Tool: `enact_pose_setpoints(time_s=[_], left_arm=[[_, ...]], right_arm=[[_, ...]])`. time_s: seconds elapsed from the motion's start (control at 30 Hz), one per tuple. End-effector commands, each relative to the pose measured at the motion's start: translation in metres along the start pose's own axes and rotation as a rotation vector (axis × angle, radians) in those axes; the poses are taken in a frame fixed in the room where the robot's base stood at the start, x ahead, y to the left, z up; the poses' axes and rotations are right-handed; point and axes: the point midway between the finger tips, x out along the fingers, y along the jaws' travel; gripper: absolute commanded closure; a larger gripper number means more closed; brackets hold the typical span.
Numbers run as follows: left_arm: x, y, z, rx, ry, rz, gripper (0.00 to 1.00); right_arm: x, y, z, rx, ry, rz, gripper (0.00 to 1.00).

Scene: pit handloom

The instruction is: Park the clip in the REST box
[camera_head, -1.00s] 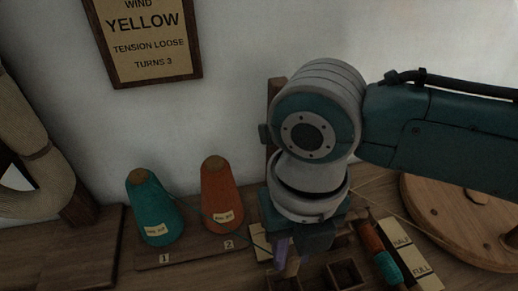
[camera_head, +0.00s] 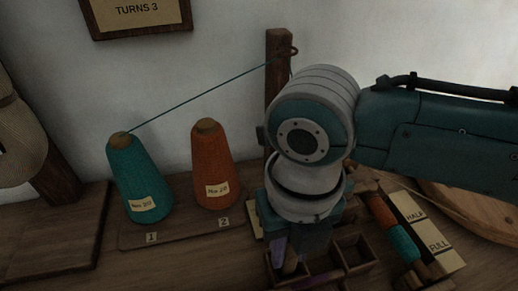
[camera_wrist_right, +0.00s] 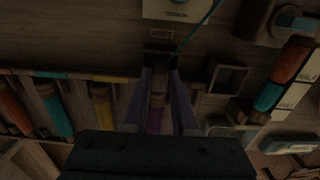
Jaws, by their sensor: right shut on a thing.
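My right gripper (camera_head: 291,262) points down over the small wooden boxes at the bottom of the head view. In the right wrist view its two fingers (camera_wrist_right: 160,100) are closed around a small brownish piece, taken to be the clip (camera_wrist_right: 157,90), which is dark and mostly hidden. A teal thread (camera_wrist_right: 198,32) runs down to the fingers there. An open square box (camera_head: 353,251) stands right of the gripper; it also shows in the wrist view (camera_wrist_right: 246,80). Another box (camera_head: 297,284) lies under the fingers. I cannot read which box is marked REST. My left gripper is out of view.
A teal cone (camera_head: 139,180) and an orange cone (camera_head: 212,168) stand on a numbered board (camera_head: 190,233). A teal thread rises from the teal cone to a hooked wooden post (camera_head: 277,85).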

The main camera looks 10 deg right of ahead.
Motion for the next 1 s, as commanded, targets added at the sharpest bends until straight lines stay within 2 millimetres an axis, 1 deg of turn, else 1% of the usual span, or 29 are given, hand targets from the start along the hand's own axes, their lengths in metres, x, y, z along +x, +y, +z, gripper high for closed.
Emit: enact_pose_setpoints(time_s=[0.27, 0.3, 0.5, 0.6, 0.77, 0.93, 0.97, 1.0], left_arm=[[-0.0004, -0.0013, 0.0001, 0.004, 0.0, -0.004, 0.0], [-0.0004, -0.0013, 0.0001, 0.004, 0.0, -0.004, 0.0], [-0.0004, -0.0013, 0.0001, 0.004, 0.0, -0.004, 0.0], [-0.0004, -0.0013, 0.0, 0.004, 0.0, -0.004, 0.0], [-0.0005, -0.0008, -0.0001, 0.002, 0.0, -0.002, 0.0], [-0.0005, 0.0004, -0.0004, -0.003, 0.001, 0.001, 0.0], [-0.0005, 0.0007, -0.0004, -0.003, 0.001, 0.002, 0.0], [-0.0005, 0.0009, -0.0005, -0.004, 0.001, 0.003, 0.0]], right_arm=[[-0.0006, 0.0002, 0.0002, 0.0, 0.0, 0.0, 1.0], [-0.0006, 0.0002, 0.0002, 0.0, -0.001, 0.0, 0.72], [-0.0006, 0.0002, 0.0002, 0.0, -0.001, 0.0, 0.49], [-0.0006, 0.0001, 0.0002, 0.0, 0.0, 0.0, 0.39], [-0.0005, 0.0001, 0.0001, 0.0, 0.0, 0.0, 0.39], [-0.0005, 0.0001, 0.0001, 0.0, 0.0, 0.0, 0.21], [-0.0005, 0.0001, 0.0001, 0.0, 0.0, 0.0, 0.19], [-0.0005, 0.0001, 0.0001, 0.0, 0.0, 0.0, 0.19]])
